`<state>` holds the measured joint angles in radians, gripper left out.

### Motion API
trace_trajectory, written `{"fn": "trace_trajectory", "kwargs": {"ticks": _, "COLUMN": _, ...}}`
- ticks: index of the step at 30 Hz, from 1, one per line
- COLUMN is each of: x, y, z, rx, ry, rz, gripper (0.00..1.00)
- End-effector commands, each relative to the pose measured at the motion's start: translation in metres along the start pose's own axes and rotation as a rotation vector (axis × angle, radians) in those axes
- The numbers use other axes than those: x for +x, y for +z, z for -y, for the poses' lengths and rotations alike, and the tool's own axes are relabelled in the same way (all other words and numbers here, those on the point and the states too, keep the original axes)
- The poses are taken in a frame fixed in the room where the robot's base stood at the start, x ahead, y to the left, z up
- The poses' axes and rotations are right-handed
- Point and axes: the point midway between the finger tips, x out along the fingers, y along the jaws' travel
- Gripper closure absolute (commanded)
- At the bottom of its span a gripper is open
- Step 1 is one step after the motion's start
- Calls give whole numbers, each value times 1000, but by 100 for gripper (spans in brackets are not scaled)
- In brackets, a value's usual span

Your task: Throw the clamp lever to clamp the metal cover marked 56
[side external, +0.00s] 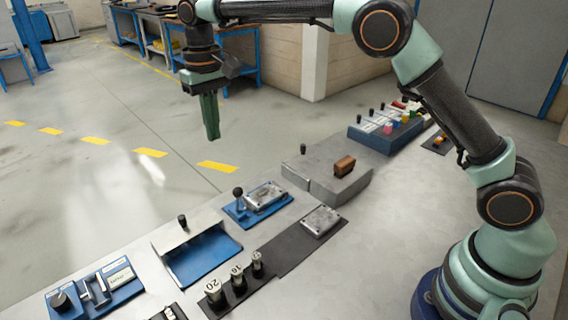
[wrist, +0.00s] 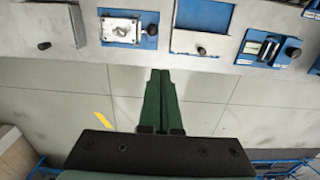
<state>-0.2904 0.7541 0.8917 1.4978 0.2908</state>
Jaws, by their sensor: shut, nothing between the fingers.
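The clamp lever (side external: 238,191) has a black ball knob and stands roughly upright at the left end of a blue fixture (side external: 243,217) in the side view. A silver metal cover (side external: 265,195) sits on that fixture, to the right of the lever. In the wrist view the cover (wrist: 122,26) is at the upper left, with small dark knobs near it; I cannot tell which is the lever. No number is readable on it. My gripper (side external: 213,138) is shut and empty, pointing down, above and apart from the fixture. Its green fingers also show in the wrist view (wrist: 160,73).
A second metal plate (side external: 321,221) lies on a dark mat. A grey block (side external: 328,180) with a brown handle is to the right. The air around my gripper is clear.

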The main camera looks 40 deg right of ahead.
Motion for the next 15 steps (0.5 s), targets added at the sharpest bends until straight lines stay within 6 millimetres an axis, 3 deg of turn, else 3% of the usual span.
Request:
{"fn": "trace_trajectory", "kwargs": {"ticks": 12, "x": 81, "y": -1, "z": -6, "rx": 1, "ry": 1, "rz": 2, "gripper": 100}}
{"fn": "trace_trajectory", "kwargs": {"ticks": 15, "x": 92, "y": 4, "z": -8, "rx": 1, "ry": 0, "rz": -1, "gripper": 100}}
